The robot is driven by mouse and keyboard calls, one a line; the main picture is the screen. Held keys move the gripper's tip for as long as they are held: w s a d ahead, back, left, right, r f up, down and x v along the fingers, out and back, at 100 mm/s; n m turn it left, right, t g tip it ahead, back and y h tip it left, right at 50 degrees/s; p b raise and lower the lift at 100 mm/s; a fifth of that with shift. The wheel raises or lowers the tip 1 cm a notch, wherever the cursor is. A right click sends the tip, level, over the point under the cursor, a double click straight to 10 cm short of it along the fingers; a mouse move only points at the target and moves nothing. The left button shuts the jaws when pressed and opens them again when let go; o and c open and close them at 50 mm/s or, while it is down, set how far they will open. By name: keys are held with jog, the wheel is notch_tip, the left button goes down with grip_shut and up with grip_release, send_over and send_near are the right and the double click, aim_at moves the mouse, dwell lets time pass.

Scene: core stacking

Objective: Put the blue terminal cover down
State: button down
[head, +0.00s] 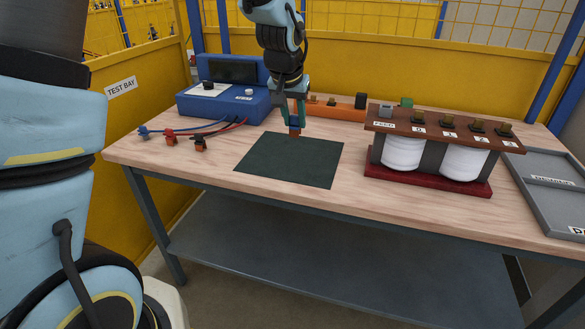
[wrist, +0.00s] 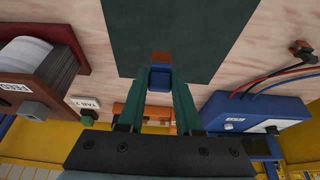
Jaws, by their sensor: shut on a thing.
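The blue terminal cover (head: 294,121) is a small block with an orange-brown part at its lower end. My gripper (head: 295,119) is shut on it, with green fingers on either side. In the wrist view the blue cover (wrist: 160,78) sits between the fingertips (wrist: 161,84), its orange-brown end against the dark mat. In the head view it is at the back edge of the dark green mat (head: 290,165); I cannot tell whether it touches. The mat is otherwise bare.
A transformer (head: 440,130) with white coils and a row of terminals stands to the right. A grey tray (head: 552,165) lies at far right. A blue test instrument (head: 225,100) with red and blue leads (head: 205,132) is at left. An orange strip (head: 335,109) lies behind the gripper.

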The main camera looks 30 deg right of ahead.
jog(key=shift+s+d+f+b, duration=0.1)
jog(key=shift+s+f+b, duration=0.2)
jog(key=shift+b, duration=0.05)
notch_tip(320, 180, down, 9)
jog(key=shift+f+p, duration=0.2)
jog(key=shift+p, duration=0.5)
jog(key=shift+f, duration=0.15)
jog(key=c, duration=0.6)
grip_release()
